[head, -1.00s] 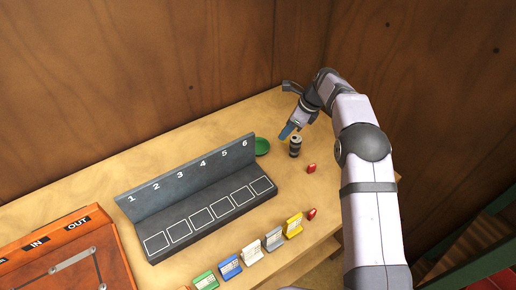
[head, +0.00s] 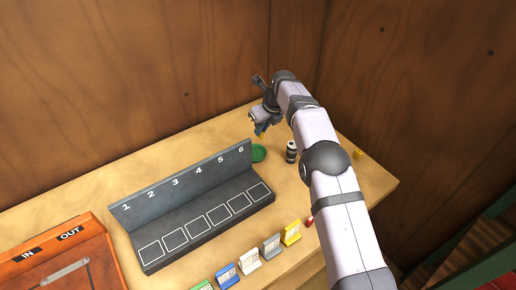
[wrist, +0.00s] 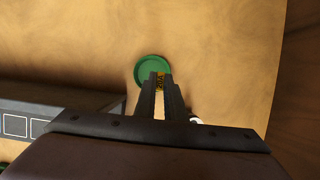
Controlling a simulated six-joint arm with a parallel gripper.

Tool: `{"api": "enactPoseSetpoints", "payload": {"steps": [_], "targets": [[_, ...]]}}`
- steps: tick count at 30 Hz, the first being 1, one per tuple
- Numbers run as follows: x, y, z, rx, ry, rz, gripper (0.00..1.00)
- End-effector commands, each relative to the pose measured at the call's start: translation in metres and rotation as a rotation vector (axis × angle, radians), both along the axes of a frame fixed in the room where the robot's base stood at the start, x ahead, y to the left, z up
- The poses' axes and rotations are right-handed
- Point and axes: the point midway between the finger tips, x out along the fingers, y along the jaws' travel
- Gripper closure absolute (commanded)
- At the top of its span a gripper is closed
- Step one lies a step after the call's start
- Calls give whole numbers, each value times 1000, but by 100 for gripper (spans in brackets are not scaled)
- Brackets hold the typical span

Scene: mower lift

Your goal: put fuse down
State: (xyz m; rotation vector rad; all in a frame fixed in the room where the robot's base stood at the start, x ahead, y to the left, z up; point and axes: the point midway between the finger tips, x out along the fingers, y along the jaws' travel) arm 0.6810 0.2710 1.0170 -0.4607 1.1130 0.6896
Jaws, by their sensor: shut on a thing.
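My gripper (head: 261,132) is at the back of the bench, close to the small round green dish (head: 258,153). The fuse overlaps the dish's lower right part in that view. I cannot tell whether the fuse touches the dish or hangs above it. The fingers hide most of the fuse's sides.
A dark cylinder (head: 291,152) stands right of the dish. The grey rack (head: 200,215) numbered 1 to 6 has empty outlined slots. Coloured blocks (head: 249,261) line the front. A small yellow piece (head: 358,155) lies right of my arm. An orange box (head: 60,262) is at left.

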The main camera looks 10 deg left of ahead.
Motion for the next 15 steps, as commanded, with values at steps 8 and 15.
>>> {"api": "enactPoseSetpoints", "payload": {"steps": [8,15], "targets": [[-1,-1,-40,-1,4,0,100],[0,0,-49,0,0,1,100]]}}
